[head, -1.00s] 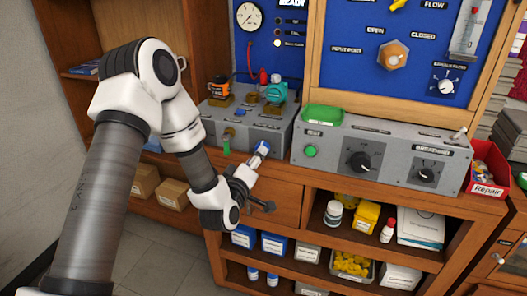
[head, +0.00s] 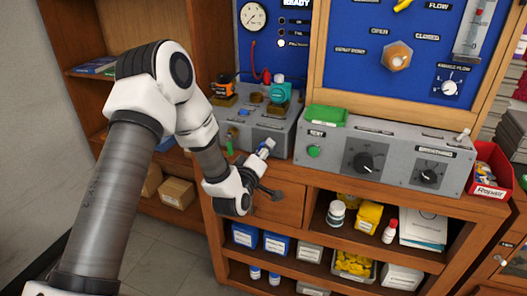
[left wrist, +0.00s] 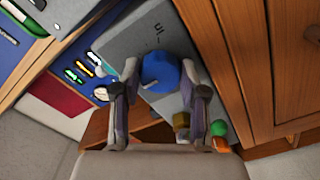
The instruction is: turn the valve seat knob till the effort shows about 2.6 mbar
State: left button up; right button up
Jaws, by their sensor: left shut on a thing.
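A blue knob (left wrist: 162,73) sits on the front of a grey bench unit (left wrist: 150,35); I cannot read its label. My left gripper (left wrist: 161,76) has a finger on each side of the knob and is shut on it. In the head view, my left gripper (head: 265,148) is at the front right of the grey unit (head: 280,116) and hides most of the knob. The dial gauge (head: 253,16) is on the blue panel above, its reading too small to tell. My right gripper is not in view.
A second grey unit (head: 385,145) with a green button and two black dials stands to the right, with a green tray (head: 325,115) on it. A small orange item (head: 223,88) and a teal one (head: 281,91) top the left unit. Shelves (head: 345,255) lie below.

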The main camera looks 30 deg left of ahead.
pick_arm(q)
jog(key=shift+m, duration=0.3)
jog(key=shift+m+p, duration=1.45)
jog(key=shift+m, duration=4.65)
jog(key=shift+d+f, duration=0.1)
jog(key=o, duration=0.9)
jog(key=shift+c, duration=0.2)
